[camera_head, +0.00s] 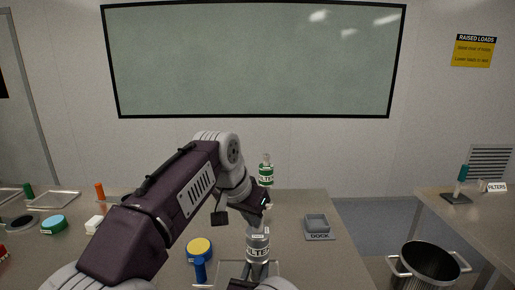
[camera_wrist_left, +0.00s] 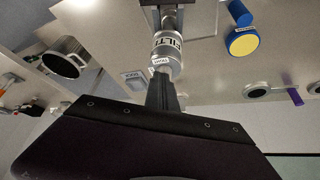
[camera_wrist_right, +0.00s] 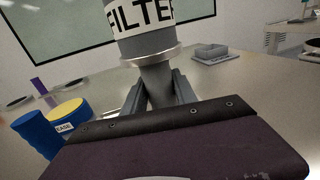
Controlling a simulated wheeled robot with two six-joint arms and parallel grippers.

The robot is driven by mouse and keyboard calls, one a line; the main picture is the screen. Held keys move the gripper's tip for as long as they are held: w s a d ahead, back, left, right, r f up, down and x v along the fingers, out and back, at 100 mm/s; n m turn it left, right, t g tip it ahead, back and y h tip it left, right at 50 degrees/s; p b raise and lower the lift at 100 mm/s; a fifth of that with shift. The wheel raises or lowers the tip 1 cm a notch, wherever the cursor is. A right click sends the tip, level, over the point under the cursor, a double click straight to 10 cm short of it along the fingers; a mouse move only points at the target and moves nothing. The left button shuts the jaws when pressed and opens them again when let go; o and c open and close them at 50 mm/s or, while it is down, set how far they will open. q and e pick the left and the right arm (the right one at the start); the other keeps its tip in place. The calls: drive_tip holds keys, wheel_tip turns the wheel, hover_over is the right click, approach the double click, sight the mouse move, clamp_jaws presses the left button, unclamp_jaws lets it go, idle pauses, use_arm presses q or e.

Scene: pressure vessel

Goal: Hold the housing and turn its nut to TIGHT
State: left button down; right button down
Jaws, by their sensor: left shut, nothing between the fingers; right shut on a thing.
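The grey housing (camera_head: 258,247) with a white FILTER label stands upright near the table's front, in the middle of the head view. It shows upside down in the left wrist view (camera_wrist_left: 167,45). My right gripper (camera_wrist_right: 157,92) is shut on the housing's narrow grey lower part, below the metal collar. My left gripper (camera_head: 265,204) is above the housing's top, fingers shut with nothing between them. In the left wrist view its fingertips (camera_wrist_left: 160,82) point at the housing's top end, by a small white tag (camera_wrist_left: 160,63). I cannot tell whether they touch. The nut is not clearly visible.
A green-banded filter bottle (camera_head: 266,174) stands behind. A grey DOCK tray (camera_head: 318,228) is right of the housing. A blue-and-yellow grease container (camera_head: 199,250) is close on the left. A steel pot (camera_head: 428,264) stands at lower right, between this table and the right one (camera_head: 440,205).

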use_arm(q)
drive_tip(key=shift+w+a, duration=0.15)
drive_tip(key=shift+a, duration=0.1)
drive_tip(key=shift+w+a, duration=0.35)
drive_tip(key=shift+a, duration=0.2)
drive_tip(key=shift+s+a, duration=0.1)
drive_tip(key=shift+a, duration=0.05)
idle(0.5)
wheel_tip(320, 180, up, 6)
drive_tip(key=shift+s+a, duration=0.15)
idle(0.4)
